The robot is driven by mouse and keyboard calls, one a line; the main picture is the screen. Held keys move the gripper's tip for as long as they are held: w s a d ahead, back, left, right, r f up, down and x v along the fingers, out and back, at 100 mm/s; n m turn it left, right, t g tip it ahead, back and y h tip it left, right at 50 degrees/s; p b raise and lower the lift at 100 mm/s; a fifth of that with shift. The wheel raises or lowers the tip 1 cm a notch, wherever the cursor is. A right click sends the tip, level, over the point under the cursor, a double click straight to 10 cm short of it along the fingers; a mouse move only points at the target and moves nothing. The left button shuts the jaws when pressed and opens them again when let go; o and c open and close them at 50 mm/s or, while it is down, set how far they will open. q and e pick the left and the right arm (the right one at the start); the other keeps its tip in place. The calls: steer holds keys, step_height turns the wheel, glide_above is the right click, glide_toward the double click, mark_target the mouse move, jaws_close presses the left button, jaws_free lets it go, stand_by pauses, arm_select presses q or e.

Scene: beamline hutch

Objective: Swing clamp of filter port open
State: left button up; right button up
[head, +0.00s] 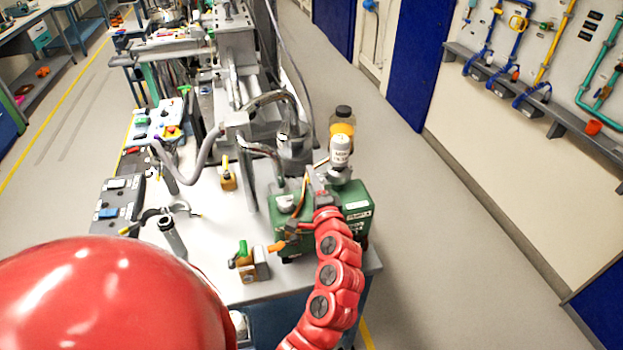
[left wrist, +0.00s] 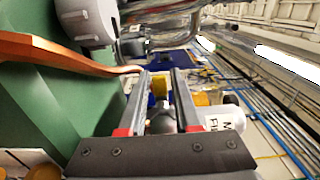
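The green pump box (head: 357,208) stands at the near right corner of the bench. A white labelled filter cylinder (head: 340,152) rises above it, and a white lettered cylinder shows in the left wrist view (left wrist: 222,118). A thin orange lever-like part (head: 299,190) stands on the pump; a copper-orange bent bar crosses the left wrist view (left wrist: 60,50), left of the fingers. My left gripper (head: 321,188) is beside the pump and filter, its fingers (left wrist: 161,74) apart. A rounded grey part (left wrist: 161,121) shows between them, not visibly gripped. I cannot make out the clamp itself. My right gripper is not seen.
An amber bottle (head: 343,122) with a black cap stands behind the filter. Bent metal pipes (head: 271,98) run left of it. A small brass valve block (head: 252,267) and a grey post (head: 172,236) stand on the bench. The floor (head: 440,230) on the right is clear.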

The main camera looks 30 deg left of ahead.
arm_select(q)
jaws_close()
stand_by(1.1)
